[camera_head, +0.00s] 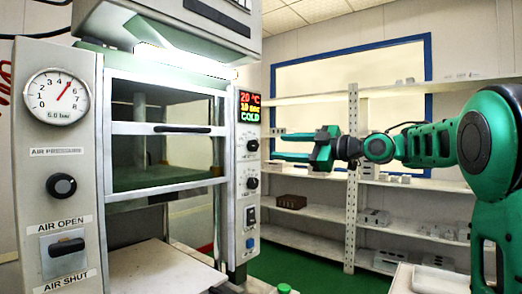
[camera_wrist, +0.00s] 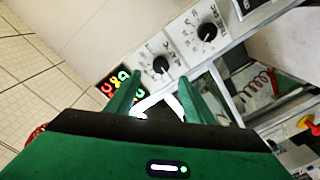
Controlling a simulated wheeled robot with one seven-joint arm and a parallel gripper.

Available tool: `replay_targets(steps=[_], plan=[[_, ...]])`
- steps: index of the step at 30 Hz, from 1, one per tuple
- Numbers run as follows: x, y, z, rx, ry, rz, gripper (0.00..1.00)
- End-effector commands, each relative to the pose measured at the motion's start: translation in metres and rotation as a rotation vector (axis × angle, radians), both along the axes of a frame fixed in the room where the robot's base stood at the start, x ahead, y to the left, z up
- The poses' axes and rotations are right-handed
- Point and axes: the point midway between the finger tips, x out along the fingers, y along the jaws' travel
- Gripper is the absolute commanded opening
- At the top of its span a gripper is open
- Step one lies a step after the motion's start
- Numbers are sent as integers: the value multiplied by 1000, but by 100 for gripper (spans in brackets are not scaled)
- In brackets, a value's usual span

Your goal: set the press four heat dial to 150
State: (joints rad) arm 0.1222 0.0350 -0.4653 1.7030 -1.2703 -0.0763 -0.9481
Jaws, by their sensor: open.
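The press (camera_head: 110,130) stands at the left of the head view, with a narrow control panel on its right edge. A display (camera_head: 250,106) at the panel top reads 20 °C, 10 sec and COLD; it also shows in the wrist view (camera_wrist: 120,88). Below it is an upper black dial (camera_head: 252,145), seen in the wrist view (camera_wrist: 160,65) too. A lower black dial (camera_head: 252,183) also shows in the wrist view (camera_wrist: 207,32). Their labels are too small to read. My gripper (camera_head: 280,146) is open and empty, right of the upper dial, fingers pointing at the panel, apparently not touching.
A black rocker switch (camera_head: 251,215) and a round button (camera_head: 250,243) sit lower on the panel. A pressure gauge (camera_head: 57,96) and air controls are on the press's left post. White shelves (camera_head: 310,211) with blocks stand behind my arm.

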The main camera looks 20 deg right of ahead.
Motion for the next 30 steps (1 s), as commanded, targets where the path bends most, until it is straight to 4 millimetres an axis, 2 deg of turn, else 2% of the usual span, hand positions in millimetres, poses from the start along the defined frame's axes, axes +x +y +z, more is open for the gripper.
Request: replay_targets(steps=[15, 21, 30], plan=[[64, 51, -1, 0, 3, -1, 48], [75, 59, -1, 2, 4, -2, 48], [76, 59, -1, 2, 4, -4, 48]])
